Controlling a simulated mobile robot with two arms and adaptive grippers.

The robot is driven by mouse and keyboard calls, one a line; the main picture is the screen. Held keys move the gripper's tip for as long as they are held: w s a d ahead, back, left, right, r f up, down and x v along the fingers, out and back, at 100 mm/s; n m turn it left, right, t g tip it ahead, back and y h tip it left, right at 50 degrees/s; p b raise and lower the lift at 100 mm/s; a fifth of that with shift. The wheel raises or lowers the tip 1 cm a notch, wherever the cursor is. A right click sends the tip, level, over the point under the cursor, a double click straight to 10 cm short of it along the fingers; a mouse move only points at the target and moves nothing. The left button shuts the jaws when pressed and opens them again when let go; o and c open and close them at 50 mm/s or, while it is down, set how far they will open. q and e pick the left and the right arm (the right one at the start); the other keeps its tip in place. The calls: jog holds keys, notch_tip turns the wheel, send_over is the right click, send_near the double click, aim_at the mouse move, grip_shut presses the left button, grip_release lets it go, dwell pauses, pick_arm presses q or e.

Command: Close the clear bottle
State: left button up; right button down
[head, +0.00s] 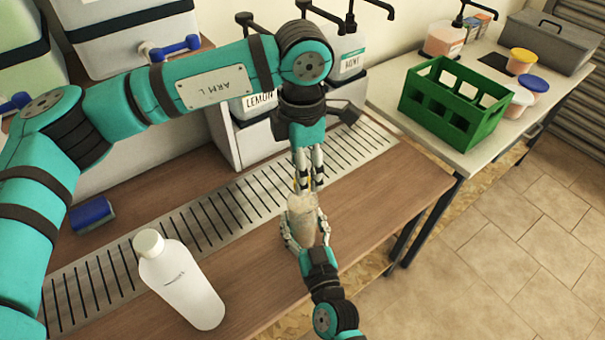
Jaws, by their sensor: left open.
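The clear bottle (304,227) stands roughly upright near the front of the wooden counter, and looks pale beige. My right gripper (306,240) reaches in from below with a finger on each side of its body, closed around it. My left gripper (308,186) points down from above, open, with its fingertips right at the bottle's top. The fingertips partly hide the bottle's mouth, so I cannot tell whether a cap is on it or whether the fingers touch it.
A white bottle with a cap (181,283) stands at the front left. A slotted metal drain strip (219,215) runs along the counter, with a blue sponge (91,214) behind it. Pump containers (347,52) stand at the back. A green crate (455,103) sits on the right table.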

pick_arm(q)
notch_tip(320, 180, up, 9)
dwell(0.3)
jog(key=shift+r, duration=0.1)
pick_arm(e)
jog(key=shift+c, duration=1.1)
grip_release()
jog(key=v, duration=1.2)
pick_arm(q)
jog(key=shift+r, duration=0.1)
pick_arm(e)
jog(key=shift+r, duration=0.15)
